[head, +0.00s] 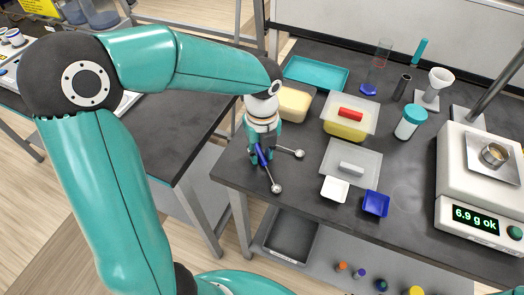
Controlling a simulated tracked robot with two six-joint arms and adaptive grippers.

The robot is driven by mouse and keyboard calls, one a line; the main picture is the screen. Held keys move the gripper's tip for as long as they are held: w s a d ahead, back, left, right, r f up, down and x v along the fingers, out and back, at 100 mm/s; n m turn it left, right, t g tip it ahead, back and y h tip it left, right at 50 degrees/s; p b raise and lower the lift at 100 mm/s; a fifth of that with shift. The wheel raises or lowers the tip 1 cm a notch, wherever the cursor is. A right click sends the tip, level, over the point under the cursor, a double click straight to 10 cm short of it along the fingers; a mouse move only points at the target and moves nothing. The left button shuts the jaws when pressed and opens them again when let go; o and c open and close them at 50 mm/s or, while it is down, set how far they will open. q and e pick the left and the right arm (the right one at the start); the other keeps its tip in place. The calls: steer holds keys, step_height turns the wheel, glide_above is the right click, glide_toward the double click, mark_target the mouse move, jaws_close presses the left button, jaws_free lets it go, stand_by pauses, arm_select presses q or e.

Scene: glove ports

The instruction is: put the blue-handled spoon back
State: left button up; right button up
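The blue-handled spoon shows its blue handle (263,157) at my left gripper (262,158), and its metal bowl points toward the table's front edge. The gripper points down over the left front part of the dark table (300,215). Its fingers overlap the handle, and I cannot tell whether they grip it or only stand around it. A second spoon (299,154) has its metal bowl to the right of the gripper; its handle end is hidden behind the gripper. My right gripper is not in view.
Right of the spoons are a white dish (334,189), a blue dish (376,204) and a grey lid (351,162) with a white bar. Behind are a tan tub (294,104), a teal tray (316,73) and a yellow tub (345,131). A scale (480,190) reads 6.9 g.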

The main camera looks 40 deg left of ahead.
mark_target(262, 155)
arm_select(q)
steer(key=shift+o, duration=0.5)
steer(key=shift+r, duration=0.2)
step_height(262, 155, up, 12)
steer(key=p, duration=0.1)
stand_by(0.4)
